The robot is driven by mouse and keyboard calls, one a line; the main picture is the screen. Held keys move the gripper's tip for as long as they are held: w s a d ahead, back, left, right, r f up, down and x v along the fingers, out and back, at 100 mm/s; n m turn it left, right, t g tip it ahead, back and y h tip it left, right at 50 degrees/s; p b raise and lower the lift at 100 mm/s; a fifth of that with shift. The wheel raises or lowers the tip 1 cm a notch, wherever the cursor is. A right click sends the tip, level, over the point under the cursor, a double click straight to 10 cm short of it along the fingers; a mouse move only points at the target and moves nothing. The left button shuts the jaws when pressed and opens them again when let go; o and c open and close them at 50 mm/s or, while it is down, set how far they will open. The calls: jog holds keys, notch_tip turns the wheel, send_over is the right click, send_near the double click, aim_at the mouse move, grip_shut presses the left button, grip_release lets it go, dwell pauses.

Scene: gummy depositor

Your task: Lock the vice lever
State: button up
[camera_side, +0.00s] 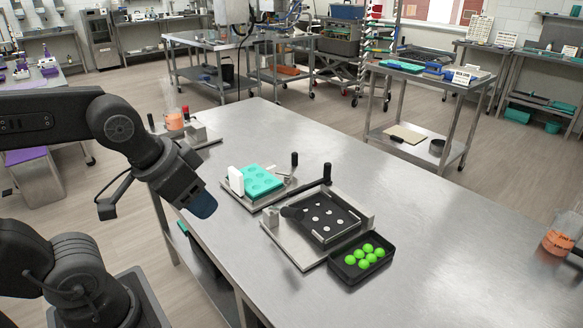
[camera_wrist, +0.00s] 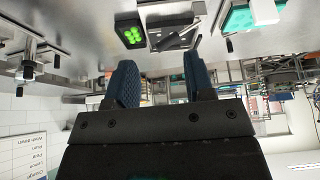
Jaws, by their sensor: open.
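My gripper (camera_side: 203,207) hangs in the air left of the steel table, apart from the fixtures; in the wrist view its two blue fingers (camera_wrist: 160,62) are spread with nothing between them. A metal vice fixture (camera_side: 283,242) holds a black tray with several pale round spots. A black bar lever (camera_side: 312,188) runs along its back edge, with an upright black knob (camera_side: 327,171). Behind it, a second fixture (camera_side: 232,194) holds a teal mould (camera_side: 262,180) and has an upright black-handled lever (camera_side: 294,159). I cannot tell which vice is meant, or whether either is locked.
A black box (camera_side: 350,277) of several green balls stands against the front fixture's right side. A white block (camera_side: 236,180) stands at the teal mould's left. An orange-filled beaker (camera_side: 174,120) is at the far left end, another (camera_side: 560,238) at the right. The table's right half is mostly clear.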

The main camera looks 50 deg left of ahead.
jog(key=w+a+r+m+g, duration=0.1)
jog(key=w+a+r, duration=0.15)
jog(key=w, duration=0.35)
jog(key=w+a+r, duration=0.1)
jog(key=w+r, duration=0.2)
jog(key=w, duration=0.3)
jog(key=m+g+h, duration=0.1)
jog(key=m+h, duration=0.1)
jog(key=m, duration=0.4)
send_over(294, 153)
jog(key=s+a, duration=0.3)
jog(key=s, duration=0.1)
notch_tip(294, 153, down, 12)
jog(key=shift+h, duration=0.3)
jog(key=x, duration=1.3)
jog(key=shift+w+d+r, duration=0.1)
grip_shut()
